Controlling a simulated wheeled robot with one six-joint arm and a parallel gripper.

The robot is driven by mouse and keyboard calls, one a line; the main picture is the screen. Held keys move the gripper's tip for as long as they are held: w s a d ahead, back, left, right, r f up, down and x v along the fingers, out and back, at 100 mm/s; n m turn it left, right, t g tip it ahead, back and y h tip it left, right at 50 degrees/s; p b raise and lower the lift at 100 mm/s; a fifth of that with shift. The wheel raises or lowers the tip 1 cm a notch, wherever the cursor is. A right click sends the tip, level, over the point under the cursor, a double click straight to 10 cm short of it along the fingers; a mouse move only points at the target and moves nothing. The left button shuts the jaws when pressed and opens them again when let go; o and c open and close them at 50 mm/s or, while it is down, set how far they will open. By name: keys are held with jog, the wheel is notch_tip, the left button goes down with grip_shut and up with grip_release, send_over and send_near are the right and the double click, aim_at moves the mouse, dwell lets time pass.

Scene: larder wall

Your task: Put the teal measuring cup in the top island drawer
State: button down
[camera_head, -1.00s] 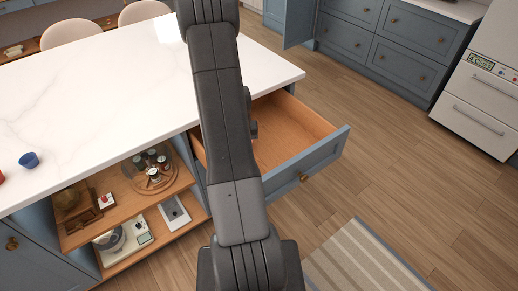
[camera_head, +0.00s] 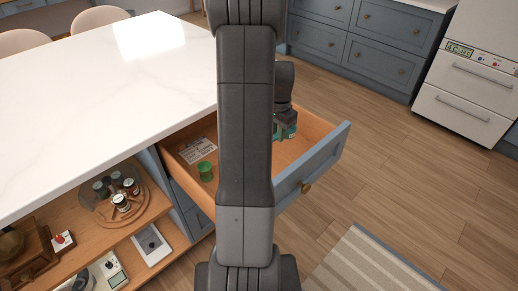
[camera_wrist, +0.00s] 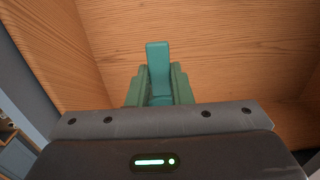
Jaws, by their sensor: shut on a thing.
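The top island drawer (camera_head: 318,160) is pulled open, with a blue front and a bare wood inside. My gripper (camera_head: 286,128) is over or inside the drawer's right part, partly hidden behind my arm. It is shut on the teal measuring cup (camera_head: 289,133), of which only a little shows in the head view. In the wrist view, a flat teal piece of the cup (camera_wrist: 158,62) stands between the green fingers of my gripper (camera_wrist: 156,88), with drawer wood behind it. I cannot tell whether the cup touches the drawer floor.
A small green cup (camera_head: 205,171) and a written card (camera_head: 198,150) lie at the drawer's left. The white island top (camera_head: 110,85) borders the drawer. Open shelves (camera_head: 150,215) below hold jars and a scale.

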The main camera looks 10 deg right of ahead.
notch_tip(320, 180, down, 8)
jog(key=shift+s+a+f, duration=0.1)
jog(key=shift+f, duration=0.05)
dwell(0.3)
jog(key=shift+f, duration=0.1)
jog(key=c, duration=1.3)
grip_release()
jog(key=shift+b, duration=0.3)
notch_tip(320, 180, up, 12)
jog(key=shift+r+p, duration=0.1)
jog(key=shift+p, duration=0.45)
